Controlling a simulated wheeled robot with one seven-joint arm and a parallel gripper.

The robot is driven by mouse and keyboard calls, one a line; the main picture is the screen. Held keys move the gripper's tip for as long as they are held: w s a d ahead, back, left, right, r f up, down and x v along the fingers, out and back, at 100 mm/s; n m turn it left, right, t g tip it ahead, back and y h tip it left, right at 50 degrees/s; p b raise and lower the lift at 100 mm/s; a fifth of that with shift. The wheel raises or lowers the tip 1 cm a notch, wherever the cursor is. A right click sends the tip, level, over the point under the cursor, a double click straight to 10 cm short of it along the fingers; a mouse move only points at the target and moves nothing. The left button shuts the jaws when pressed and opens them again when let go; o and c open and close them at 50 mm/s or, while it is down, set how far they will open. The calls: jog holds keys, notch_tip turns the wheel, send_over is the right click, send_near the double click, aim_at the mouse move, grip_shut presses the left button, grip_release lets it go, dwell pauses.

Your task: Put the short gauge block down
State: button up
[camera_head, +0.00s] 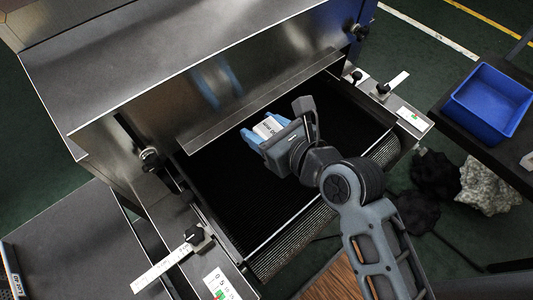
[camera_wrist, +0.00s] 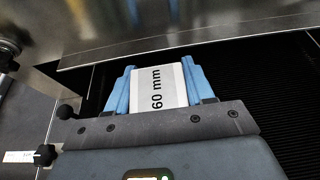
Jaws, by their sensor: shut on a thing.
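My gripper (camera_head: 267,131) is over the dark belt of the dryer, close to the metal hood's lower edge. Its blue fingers are shut on a white gauge block (camera_head: 268,127). In the wrist view the block (camera_wrist: 159,87) shows the printing "60 mm" between the two fingers (camera_wrist: 160,85). The dark ribbed belt (camera_head: 334,108) lies beneath and around the gripper. I cannot tell whether the block touches the belt. The block's far end and underside are hidden.
The metal hood (camera_head: 190,60) overhangs the belt just beyond the gripper. Slotted scales with black knobs (camera_head: 194,235) flank the belt mouth. A blue bin (camera_head: 490,102) stands on a dark table at right. A grey side table (camera_head: 75,245) is at lower left. Crumpled bags lie on the floor at right.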

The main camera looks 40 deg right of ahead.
notch_tip(320, 180, down, 10)
jog(key=shift+f+b, duration=0.1)
jog(key=shift+b, duration=0.5)
jog(key=shift+f, duration=0.1)
jog(key=o, duration=1.4)
jog(key=shift+f, duration=0.1)
jog(key=shift+s+r, duration=0.15)
jog(key=shift+r, duration=0.05)
jog(key=b+v, duration=0.1)
jog(key=v, duration=1)
jog(key=shift+s+r, duration=0.2)
jog(key=shift+s, duration=0.15)
